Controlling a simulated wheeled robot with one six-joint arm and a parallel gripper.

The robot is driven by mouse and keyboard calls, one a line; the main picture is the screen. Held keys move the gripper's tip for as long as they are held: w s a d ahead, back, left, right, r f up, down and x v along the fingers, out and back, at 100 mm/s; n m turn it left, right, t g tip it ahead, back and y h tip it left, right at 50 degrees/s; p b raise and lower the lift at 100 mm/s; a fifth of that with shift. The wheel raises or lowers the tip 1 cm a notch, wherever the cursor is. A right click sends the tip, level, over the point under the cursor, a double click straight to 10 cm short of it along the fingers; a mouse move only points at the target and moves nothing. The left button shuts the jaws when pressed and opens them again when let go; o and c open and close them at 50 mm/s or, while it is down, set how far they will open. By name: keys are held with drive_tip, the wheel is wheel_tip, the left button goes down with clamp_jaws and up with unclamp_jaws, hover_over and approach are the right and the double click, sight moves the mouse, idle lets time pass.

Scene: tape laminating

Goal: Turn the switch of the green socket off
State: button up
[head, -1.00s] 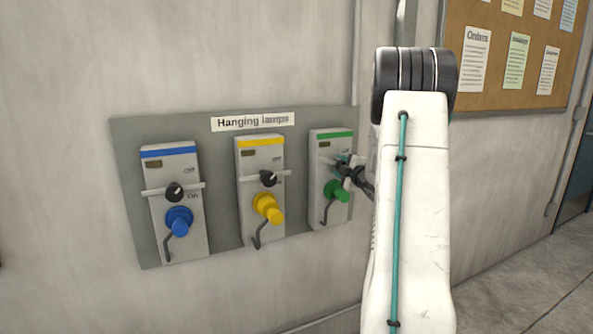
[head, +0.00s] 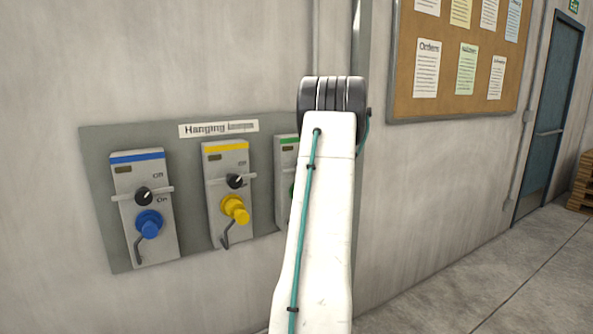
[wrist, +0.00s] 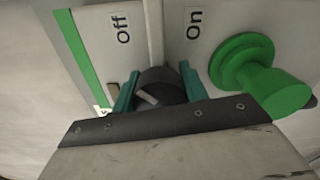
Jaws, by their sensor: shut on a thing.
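The green socket (head: 283,205) is mostly hidden behind my arm in the head view; only its left strip and part of its green top band show. In the wrist view its panel fills the top, with a green band (wrist: 85,60), "Off" and "On" labels and a green plug (wrist: 262,75). The black switch knob (wrist: 158,95) sits between the two labels, and its white mark is partly visible. My gripper (wrist: 159,72) has its two teal fingers on either side of the knob, shut on it. The head view hides the gripper.
The blue socket (head: 145,205) and yellow socket (head: 228,190) stand left on the same grey board (head: 95,190) under a "Hanging lamps" label. A cork notice board (head: 405,95) hangs at upper right. A door (head: 550,115) and open floor lie at right.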

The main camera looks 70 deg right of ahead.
drive_tip(key=shift+w, duration=0.15)
drive_tip(key=o, duration=1.4)
drive_tip(key=v, duration=0.7)
drive_tip(key=shift+s+a, duration=0.25)
drive_tip(key=shift+s, duration=0.05)
